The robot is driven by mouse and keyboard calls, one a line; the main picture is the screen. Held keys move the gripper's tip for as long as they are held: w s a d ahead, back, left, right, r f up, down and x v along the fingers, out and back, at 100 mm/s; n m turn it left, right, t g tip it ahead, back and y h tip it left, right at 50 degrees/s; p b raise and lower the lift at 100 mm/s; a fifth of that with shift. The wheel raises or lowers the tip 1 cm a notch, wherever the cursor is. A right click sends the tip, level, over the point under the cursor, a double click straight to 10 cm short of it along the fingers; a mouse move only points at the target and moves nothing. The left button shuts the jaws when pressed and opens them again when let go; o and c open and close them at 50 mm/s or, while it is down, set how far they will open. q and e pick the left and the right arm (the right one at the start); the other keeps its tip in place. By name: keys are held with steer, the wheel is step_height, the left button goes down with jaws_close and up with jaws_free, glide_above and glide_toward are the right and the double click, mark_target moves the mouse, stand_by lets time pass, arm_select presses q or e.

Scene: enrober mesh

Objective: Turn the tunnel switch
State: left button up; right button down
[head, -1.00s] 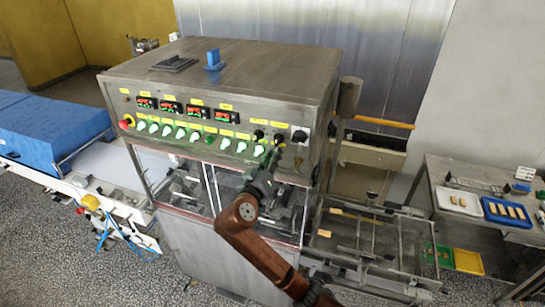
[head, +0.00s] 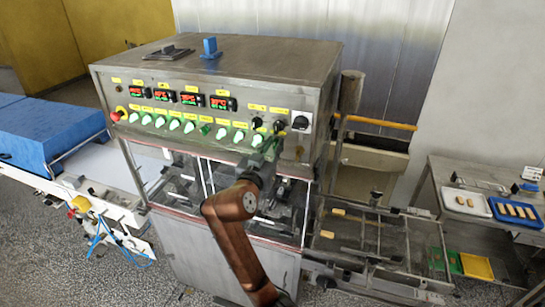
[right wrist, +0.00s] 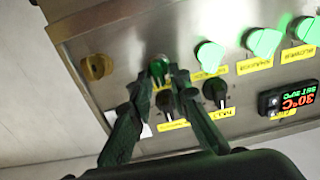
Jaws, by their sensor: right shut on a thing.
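The control panel (head: 120,98) is the steel front of a large machine, with a row of white-green knobs and small yellow labels. My right gripper (head: 270,148) is at the right end of the lower row and covers the knob there in the head view. In the right wrist view my right gripper (right wrist: 150,82) has its two fingers around a dark green round knob (right wrist: 158,66) and is shut on it. This knob looks darker than the bright green knobs (right wrist: 210,55) beside it. The label lettering is too small to read surely. My left gripper is out of view.
A red stop button (head: 116,116) is at the panel's left end. Red-lit displays (head: 191,99) line the upper row. A wire mesh conveyor extends right.

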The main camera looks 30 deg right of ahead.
steer(key=m+b, duration=0.3)
steer(key=shift+f+b, duration=0.2)
steer(key=shift+b, duration=0.1)
steer(key=shift+s+d+r+m+b, duration=0.1)
steer(key=shift+s+m+b, duration=0.05)
steer(key=shift+m+b, duration=1)
steer(key=shift+m, duration=0.25)
steer(key=c, duration=2)
jaws_free()
steer(key=shift+c, duration=0.2)
steer(key=v, duration=0.7)
steer(key=shift+s, duration=0.25)
